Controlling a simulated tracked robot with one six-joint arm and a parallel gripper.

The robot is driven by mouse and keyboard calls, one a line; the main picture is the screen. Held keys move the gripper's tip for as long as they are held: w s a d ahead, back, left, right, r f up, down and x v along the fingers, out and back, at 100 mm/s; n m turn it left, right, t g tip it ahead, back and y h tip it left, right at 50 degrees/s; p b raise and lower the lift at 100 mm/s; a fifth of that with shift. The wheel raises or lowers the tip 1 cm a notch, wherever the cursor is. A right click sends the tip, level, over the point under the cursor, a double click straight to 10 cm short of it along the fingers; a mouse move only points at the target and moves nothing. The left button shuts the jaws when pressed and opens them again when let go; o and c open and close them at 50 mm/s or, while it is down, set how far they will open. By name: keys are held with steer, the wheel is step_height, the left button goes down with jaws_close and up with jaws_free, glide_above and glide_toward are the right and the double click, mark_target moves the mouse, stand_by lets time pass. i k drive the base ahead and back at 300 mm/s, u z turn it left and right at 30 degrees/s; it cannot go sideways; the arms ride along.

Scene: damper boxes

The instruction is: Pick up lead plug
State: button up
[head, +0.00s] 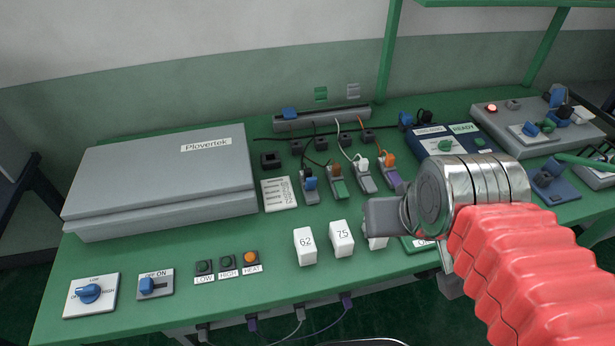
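Several plugs on leads sit in small angled sockets at the middle of the green bench: one blue plug (310,183), one brown plug (336,170), one white plug (363,165) and one orange plug (388,160). I cannot tell which one is the lead plug. My gripper (382,217) is in front of and below the white and orange plugs, apart from them in the picture. Its grey end points left. The gap between its fingers does not show. It partly hides a white block (377,243).
White blocks marked 62 (304,246) and 75 (341,239) stand left of my gripper. A closed grey Plovertek case (160,180) fills the left. Buttons and switches line the front edge. Control boxes (460,140) crowd the right. Leads hang below the bench edge.

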mark_target(308, 172)
steer(key=k, duration=0.55)
steer(key=u, duration=0.8)
steer(key=i, duration=1)
steer(key=u, duration=0.05)
